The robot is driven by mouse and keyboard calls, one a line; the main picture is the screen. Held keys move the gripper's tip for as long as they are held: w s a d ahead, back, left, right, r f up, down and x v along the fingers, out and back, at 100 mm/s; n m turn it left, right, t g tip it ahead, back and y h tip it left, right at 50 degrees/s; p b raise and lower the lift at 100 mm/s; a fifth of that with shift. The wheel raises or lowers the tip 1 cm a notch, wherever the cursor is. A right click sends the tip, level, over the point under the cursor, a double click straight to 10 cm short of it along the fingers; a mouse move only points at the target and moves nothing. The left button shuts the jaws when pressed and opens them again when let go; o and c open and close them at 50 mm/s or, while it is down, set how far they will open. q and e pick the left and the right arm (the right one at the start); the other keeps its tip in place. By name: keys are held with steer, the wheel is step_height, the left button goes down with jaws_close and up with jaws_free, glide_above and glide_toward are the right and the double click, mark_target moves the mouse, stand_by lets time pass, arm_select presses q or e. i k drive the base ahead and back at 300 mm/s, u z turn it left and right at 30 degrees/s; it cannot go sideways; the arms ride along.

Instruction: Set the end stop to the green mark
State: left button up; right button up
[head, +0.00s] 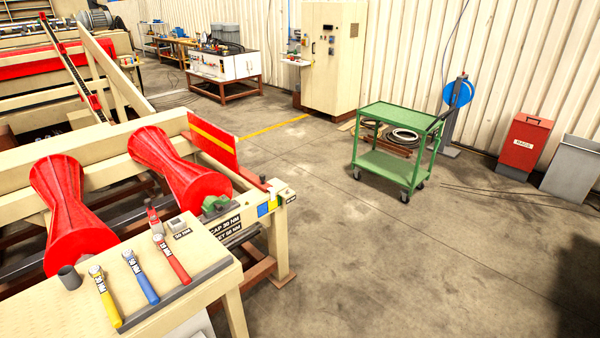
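A red upright plate with a yellow stripe (212,142) stands at the end of the roller conveyor; it may be the end stop, but I cannot be sure. Blue and yellow patches (267,207) show on the beam's face farther right. I cannot make out a distinct green mark on the beam. A black label with white lettering (226,224) is below the green block. Neither of my grippers is in view.
Two red waisted rollers (62,210) lie at the left. A green cart (395,140) stands at the right. The floor between is clear.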

mark_target(219, 144)
steer(key=z, duration=0.25)
steer(key=i, duration=0.8)
steer(key=u, duration=0.5)
steer(key=i, duration=0.7)
steer(key=u, duration=0.5)
